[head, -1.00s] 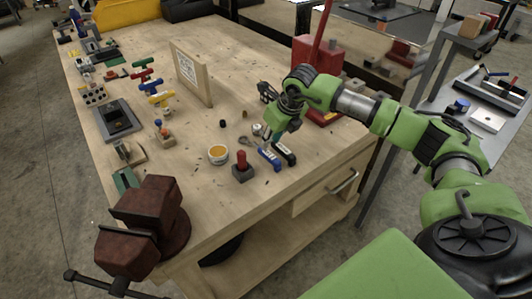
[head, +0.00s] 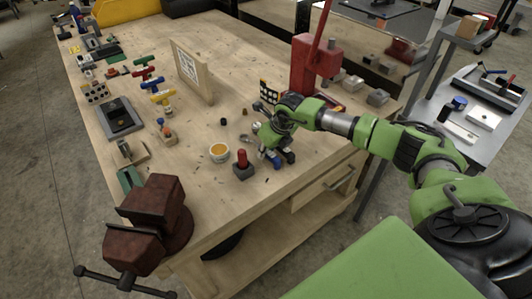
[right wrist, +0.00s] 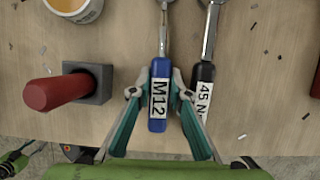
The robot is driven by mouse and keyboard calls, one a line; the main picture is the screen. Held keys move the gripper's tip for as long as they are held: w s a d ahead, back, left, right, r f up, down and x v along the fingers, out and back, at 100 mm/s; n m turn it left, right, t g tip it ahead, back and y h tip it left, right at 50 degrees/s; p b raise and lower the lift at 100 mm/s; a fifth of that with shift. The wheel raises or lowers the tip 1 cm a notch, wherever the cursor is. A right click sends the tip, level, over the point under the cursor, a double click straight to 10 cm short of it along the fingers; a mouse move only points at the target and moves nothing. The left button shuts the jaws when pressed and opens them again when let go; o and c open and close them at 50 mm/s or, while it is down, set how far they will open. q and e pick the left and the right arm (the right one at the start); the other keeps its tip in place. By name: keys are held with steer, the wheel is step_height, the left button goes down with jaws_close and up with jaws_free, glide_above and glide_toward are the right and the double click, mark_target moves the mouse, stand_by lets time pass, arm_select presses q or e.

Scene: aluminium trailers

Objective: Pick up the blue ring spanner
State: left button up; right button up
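The blue ring spanner (right wrist: 158,118), labelled M12, lies on the workbench with its metal shaft pointing away. Its blue handle also shows in the head view (head: 272,159), partly hidden by my right gripper (head: 269,151). In the right wrist view my right gripper (right wrist: 159,83) is open, with one fingertip on each side of the blue handle. A narrow gap seems to show beside the handle. The right finger sits between the blue handle and a black-handled tool (right wrist: 202,100) labelled 45 N. My left gripper is not in view.
A red-topped peg in a grey block (head: 242,167) stands left of the spanner, near an orange-filled cup (head: 219,152). A red press (head: 312,62) stands behind my gripper. A rusty vise (head: 150,220) is at the near corner. Bench surface (head: 205,195) in front is clear.

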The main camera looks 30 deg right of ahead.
steer(key=shift+w, duration=0.1)
jaws_close()
steer(key=shift+r+b, duration=0.6)
steer(key=shift+r, duration=0.05)
steer(key=w+a+r+b, duration=0.3)
steer(key=a+r+b, duration=0.3)
steer(key=a+r, duration=0.5)
steer(key=shift+w+a+r, duration=0.15)
steer(key=shift+a+r, duration=0.2)
steer(key=shift+a, duration=0.95)
steer(key=shift+f, duration=0.1)
